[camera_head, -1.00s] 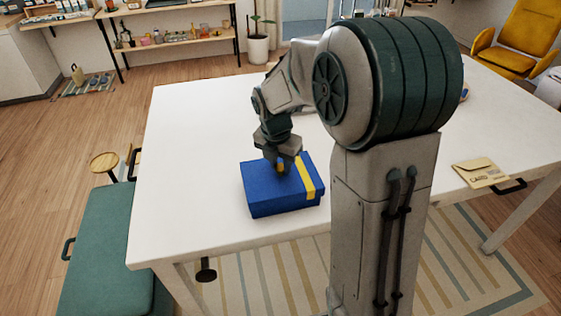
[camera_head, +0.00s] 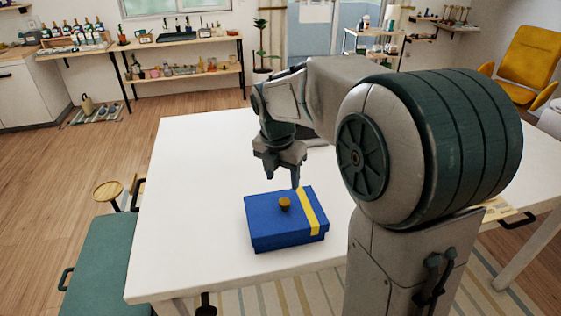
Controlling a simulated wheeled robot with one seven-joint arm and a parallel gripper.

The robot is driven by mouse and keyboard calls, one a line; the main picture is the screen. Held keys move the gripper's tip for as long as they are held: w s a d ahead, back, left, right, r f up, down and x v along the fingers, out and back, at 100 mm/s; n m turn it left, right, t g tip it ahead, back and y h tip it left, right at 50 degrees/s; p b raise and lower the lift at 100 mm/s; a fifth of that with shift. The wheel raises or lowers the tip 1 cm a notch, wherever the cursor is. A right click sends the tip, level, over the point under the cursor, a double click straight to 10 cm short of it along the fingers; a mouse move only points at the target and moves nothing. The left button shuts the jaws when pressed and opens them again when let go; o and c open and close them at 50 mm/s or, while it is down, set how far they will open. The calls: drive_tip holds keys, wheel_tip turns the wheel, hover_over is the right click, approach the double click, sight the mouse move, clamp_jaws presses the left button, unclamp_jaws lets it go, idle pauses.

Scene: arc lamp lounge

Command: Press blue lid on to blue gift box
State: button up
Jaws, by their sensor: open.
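The blue gift box (camera_head: 287,236) stands on the white table, near its front edge. The blue lid (camera_head: 268,210) lies on top of the box, with a yellow ribbon band (camera_head: 308,212) near its right side and a small yellow-brown knob (camera_head: 285,204) at its middle. The lid looks level; I cannot tell whether it is fully seated. My gripper (camera_head: 283,179) is open and empty, pointing down above the back part of the lid, apart from the knob. The far side of the box is hidden.
The white table (camera_head: 190,170) is clear to the left of the box. A green bench (camera_head: 105,265) and a round wooden stool (camera_head: 107,190) stand beyond its left edge. A card envelope (camera_head: 505,209) lies at the right, partly hidden by my arm.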

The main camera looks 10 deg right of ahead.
drive_tip(key=r, duration=0.5)
drive_tip(key=shift+s+a+r, duration=0.1)
drive_tip(key=shift+s+a, duration=0.2)
drive_tip(key=s+f+m+t, duration=0.1)
drive_tip(key=s+f+m, duration=0.2)
drive_tip(key=s+m, duration=0.7)
drive_tip(key=s+d+f+m+y, duration=0.1)
drive_tip(key=s+f+m, duration=0.3)
drive_tip(key=s+m, duration=0.5)
drive_tip(key=m, duration=0.7)
drive_tip(key=shift+s+d+m+t, duration=0.25)
drive_tip(key=shift+s+m+t, duration=0.1)
drive_tip(key=shift+m+t, duration=0.05)
